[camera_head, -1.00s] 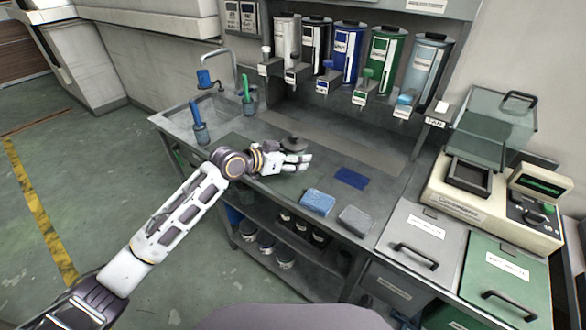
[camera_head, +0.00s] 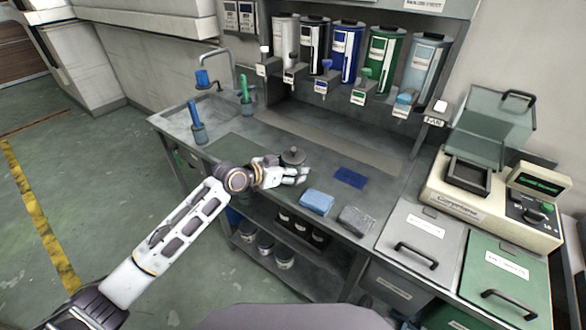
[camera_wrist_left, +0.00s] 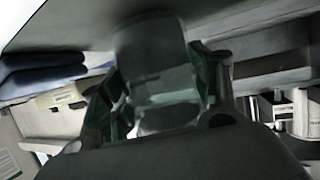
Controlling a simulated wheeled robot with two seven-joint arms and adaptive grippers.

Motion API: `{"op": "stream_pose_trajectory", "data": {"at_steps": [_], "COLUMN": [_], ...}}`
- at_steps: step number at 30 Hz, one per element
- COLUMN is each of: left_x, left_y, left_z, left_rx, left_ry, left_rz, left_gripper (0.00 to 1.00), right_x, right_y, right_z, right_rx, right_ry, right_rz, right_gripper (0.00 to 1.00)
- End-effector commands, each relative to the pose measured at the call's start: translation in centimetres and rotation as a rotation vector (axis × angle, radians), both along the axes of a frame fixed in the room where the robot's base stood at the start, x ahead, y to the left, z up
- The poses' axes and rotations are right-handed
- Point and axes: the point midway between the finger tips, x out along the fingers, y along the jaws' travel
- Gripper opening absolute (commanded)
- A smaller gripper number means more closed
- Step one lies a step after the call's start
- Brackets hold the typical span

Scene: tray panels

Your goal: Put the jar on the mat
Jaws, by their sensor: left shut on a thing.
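The jar (camera_head: 293,155) is grey with a knobbed lid. It stands upright at my left gripper (camera_head: 294,175), which is shut on it; the fingers hide its lower part. In the left wrist view the jar (camera_wrist_left: 160,70) is a blurred, greyish body between the dark fingers (camera_wrist_left: 165,105). A small flat blue mat (camera_head: 350,178) lies on the counter, to the right of the gripper and apart from the jar. I cannot tell whether the jar touches the counter. My right gripper is not in view.
A blue sponge (camera_head: 317,202) and a grey block (camera_head: 356,220) lie near the counter's front edge. A dark greenish panel (camera_head: 238,148) lies left of the gripper. Dispensers (camera_head: 347,55) line the back. A scale-like machine (camera_head: 455,205) stands at right.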

Motion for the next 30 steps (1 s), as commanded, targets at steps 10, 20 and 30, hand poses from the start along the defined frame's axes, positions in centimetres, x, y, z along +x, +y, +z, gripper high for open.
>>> {"op": "stream_pose_trajectory", "data": {"at_steps": [10, 20, 30], "left_x": [0.04, 0.01, -0.01], "left_y": [-0.02, 0.0, 0.06], "left_z": [-0.02, -0.14, 0.15], "left_rx": [-0.003, 0.0, -0.001], "left_ry": [-0.003, 0.0, -0.001], "left_rz": [0.0, 0.0, 0.0], "left_gripper": [0.19, 0.83, 0.83], "right_x": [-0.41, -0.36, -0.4], "right_y": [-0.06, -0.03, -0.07], "right_z": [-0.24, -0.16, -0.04], "right_rx": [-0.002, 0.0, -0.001], "right_ry": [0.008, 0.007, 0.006], "right_rz": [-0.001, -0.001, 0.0], "right_gripper": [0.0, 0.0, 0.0]}}
